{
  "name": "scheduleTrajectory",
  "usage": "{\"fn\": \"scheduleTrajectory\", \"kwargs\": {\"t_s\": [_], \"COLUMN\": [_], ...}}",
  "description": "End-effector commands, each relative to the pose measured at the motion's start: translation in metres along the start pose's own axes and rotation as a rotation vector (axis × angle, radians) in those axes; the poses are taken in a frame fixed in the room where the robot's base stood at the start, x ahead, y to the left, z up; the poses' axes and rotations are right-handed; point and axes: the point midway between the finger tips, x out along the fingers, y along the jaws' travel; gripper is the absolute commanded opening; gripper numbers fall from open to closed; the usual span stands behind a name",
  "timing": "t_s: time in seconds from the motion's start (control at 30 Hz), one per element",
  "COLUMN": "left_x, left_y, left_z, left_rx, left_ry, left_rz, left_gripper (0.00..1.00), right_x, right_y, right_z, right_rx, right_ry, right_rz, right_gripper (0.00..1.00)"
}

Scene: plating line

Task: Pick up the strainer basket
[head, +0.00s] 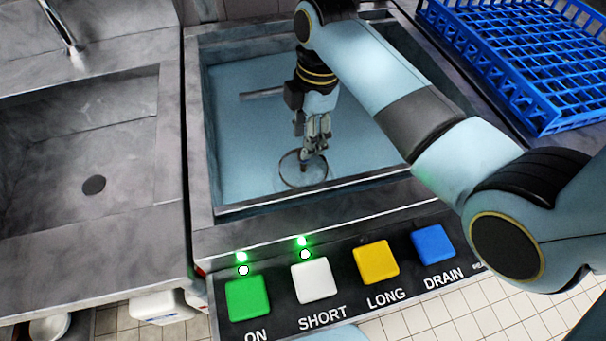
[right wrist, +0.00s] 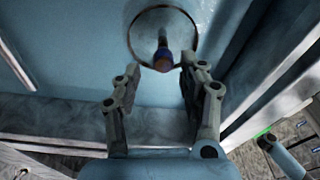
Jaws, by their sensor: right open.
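The strainer basket (head: 290,182) shows as a thin round rim low in the blue-lined basin (head: 240,140). In the right wrist view its rim (right wrist: 131,38) is at the top, with a dark blue and brownish upright knob or handle (right wrist: 162,58) near the near side of the ring. My right gripper (head: 314,152) points down over the basket in the head view. In the right wrist view the gripper (right wrist: 172,72) is open, its two fingers apart on either side of the knob's end. Whether a finger touches the knob I cannot tell. My left gripper is out of view.
The basin walls (head: 204,150) surround the gripper. A control panel (head: 340,270) with green, white, yellow and blue buttons lies in front; two green lights glow. A blue rack (head: 540,60) stands at right. An empty grey sink (head: 90,140) is at left.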

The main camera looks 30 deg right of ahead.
Motion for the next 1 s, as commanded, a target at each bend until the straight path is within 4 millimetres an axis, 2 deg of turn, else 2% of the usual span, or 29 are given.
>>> {"fn": "scheduleTrajectory", "kwargs": {"t_s": [0.2,0.43,0.7,0.97,1.0], "left_x": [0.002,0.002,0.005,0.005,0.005], "left_y": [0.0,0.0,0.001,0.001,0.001], "left_z": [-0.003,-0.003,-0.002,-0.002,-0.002], "left_rx": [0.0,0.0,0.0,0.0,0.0], "left_ry": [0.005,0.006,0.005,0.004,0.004], "left_rz": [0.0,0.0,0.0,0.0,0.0], "left_gripper": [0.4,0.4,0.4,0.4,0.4], "right_x": [0.036,0.056,0.095,0.098,0.098], "right_y": [-0.001,-0.003,-0.004,-0.004,-0.004], "right_z": [0.0,0.001,0.003,0.003,0.004], "right_rx": [0.0,0.0,0.0,0.0,0.0], "right_ry": [0.001,0.0,0.001,0.0,0.0], "right_rz": [-0.004,-0.005,-0.002,0.0,0.0], "right_gripper": [0.42,0.42,0.42,0.42,0.39]}}
